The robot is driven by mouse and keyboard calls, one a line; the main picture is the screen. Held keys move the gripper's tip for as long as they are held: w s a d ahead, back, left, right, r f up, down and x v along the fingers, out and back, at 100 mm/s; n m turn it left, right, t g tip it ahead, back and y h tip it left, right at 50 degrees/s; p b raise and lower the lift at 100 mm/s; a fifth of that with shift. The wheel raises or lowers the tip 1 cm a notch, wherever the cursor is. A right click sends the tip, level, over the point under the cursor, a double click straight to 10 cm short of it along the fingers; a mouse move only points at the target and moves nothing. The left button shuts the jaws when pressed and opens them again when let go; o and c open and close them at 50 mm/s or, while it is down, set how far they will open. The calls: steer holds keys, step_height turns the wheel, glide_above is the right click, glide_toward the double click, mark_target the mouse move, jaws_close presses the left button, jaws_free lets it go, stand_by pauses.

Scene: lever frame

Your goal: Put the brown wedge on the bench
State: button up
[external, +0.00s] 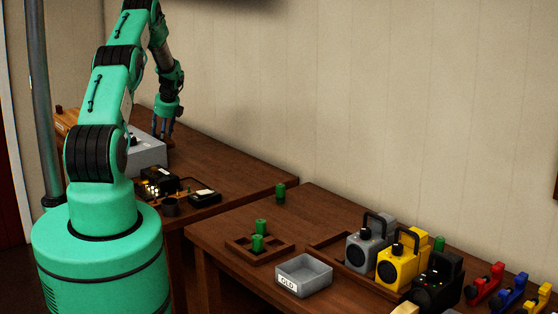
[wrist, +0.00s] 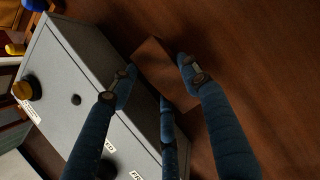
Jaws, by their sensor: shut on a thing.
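The brown wedge (wrist: 163,70) is between the fingertips of my gripper (wrist: 158,80) in the wrist view. Its reddish-brown faces show over the dark wood. In the external view my gripper (external: 164,132) points down at the back of the left bench (external: 232,175), just behind and right of the grey box. The wedge is hard to make out there against the brown wood. I cannot tell whether its underside touches the bench top.
The grey box (external: 147,152) stands close beside my fingers; its yellow knob (wrist: 22,88) shows in the wrist view. Dark devices (external: 160,182) sit in front of it. The right table (external: 300,208) holds a grey bin (external: 304,276), green cylinders and speaker-like boxes (external: 398,262). The left bench's right part is clear.

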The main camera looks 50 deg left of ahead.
steer(key=shift+f, duration=1.8)
steer(key=shift+f, duration=0.15)
steer(key=o, duration=1.2)
steer(key=shift+v, duration=6.1)
steer(key=shift+a, duration=0.1)
